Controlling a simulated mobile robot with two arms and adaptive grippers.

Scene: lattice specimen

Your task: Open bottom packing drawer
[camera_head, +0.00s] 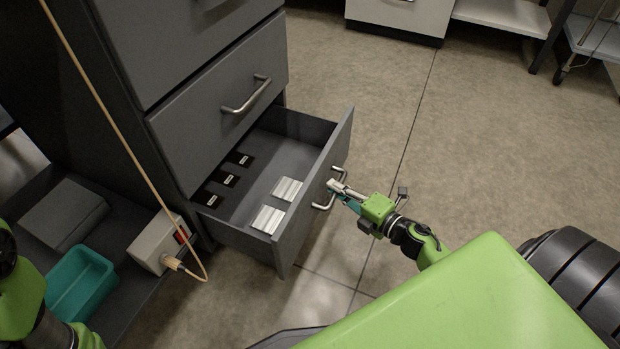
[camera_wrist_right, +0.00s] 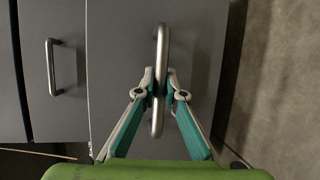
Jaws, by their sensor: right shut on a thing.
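The bottom drawer (camera_head: 265,245) of the dark grey cabinet stands pulled out in the head view, its inside showing. Inside lie two silvery ribbed blocks and several black pieces with pale labels. My right gripper (camera_head: 338,188) is at the drawer's metal bar handle (camera_head: 318,206). In the right wrist view my right gripper (camera_wrist_right: 158,88) has its fingers closed around the handle (camera_wrist_right: 158,120), one on each side of the bar. My left arm shows in part at the lower left of the head view; its fingers are out of frame.
The drawer above (camera_head: 220,115) is shut, with its own handle (camera_head: 246,94). A teal bin (camera_head: 82,285), a grey box (camera_head: 62,214) and a white switch box (camera_head: 158,243) with a cable are at left. The floor right of the drawer is clear.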

